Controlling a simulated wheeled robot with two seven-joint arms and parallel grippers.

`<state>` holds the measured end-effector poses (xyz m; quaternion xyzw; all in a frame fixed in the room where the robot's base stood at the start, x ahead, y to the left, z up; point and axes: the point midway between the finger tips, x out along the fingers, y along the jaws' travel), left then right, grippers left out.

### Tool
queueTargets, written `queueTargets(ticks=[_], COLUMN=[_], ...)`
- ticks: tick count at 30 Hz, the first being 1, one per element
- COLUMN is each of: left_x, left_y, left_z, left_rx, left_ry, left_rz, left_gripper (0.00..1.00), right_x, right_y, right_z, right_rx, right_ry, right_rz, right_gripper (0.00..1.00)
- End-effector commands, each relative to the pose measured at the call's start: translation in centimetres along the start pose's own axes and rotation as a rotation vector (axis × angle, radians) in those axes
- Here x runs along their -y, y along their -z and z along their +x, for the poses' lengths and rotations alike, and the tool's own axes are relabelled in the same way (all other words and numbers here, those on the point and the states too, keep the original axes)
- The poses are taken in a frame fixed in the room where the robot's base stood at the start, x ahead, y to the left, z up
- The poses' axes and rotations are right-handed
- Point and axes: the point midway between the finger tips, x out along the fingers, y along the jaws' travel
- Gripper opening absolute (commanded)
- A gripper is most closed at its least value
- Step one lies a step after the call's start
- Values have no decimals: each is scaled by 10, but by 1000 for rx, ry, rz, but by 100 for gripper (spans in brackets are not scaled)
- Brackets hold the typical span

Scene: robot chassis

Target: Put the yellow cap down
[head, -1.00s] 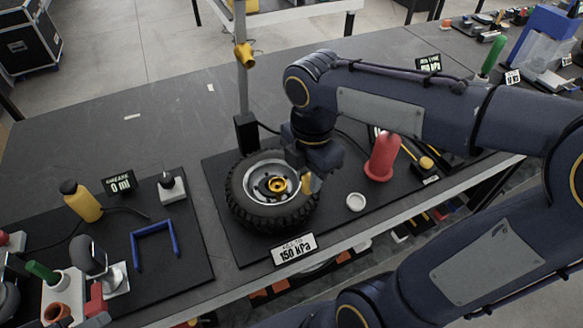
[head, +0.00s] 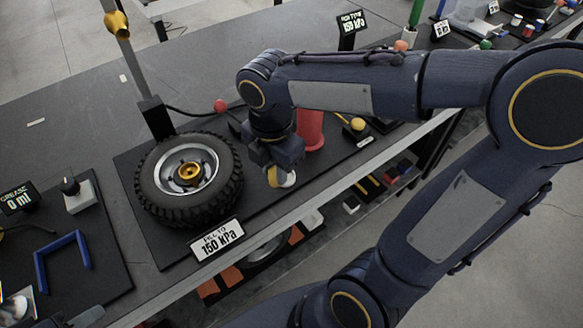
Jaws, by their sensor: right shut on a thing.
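The yellow cap (head: 272,176) shows as a small piece below my right gripper (head: 275,166), which is shut on it. The gripper points down just right of the tire (head: 190,179). A small white dish (head: 289,180) lies on the black mat right behind the cap and is partly hidden by the gripper and cap. I cannot tell whether the cap touches the dish.
A red cone (head: 311,130) stands right of the gripper, partly behind my arm. A "150 kPa" sign (head: 216,240) stands at the front edge of the black mat (head: 262,214). A metal post (head: 135,75) rises behind the tire.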

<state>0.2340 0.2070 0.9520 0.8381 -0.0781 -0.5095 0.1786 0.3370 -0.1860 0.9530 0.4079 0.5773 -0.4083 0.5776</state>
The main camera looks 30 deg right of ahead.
Motion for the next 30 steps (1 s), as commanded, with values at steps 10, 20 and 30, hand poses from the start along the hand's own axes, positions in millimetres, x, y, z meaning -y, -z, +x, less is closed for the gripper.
queueTargets(ticks=[10, 20, 30], left_x=[1, 2, 3], left_y=[-1, -2, -3], left_z=[2, 3, 6], left_rx=[0, 0, 0], left_ry=[0, 0, 0], left_rz=[0, 0, 0], left_gripper=[36, 36, 36], right_x=[-32, -43, -43], right_y=[-61, -81, -80], right_z=[54, 81, 108], right_rx=[-1, 0, 0], right_ry=[5, 4, 0], right_rz=[2, 1, 0], right_gripper=[3, 3, 3])
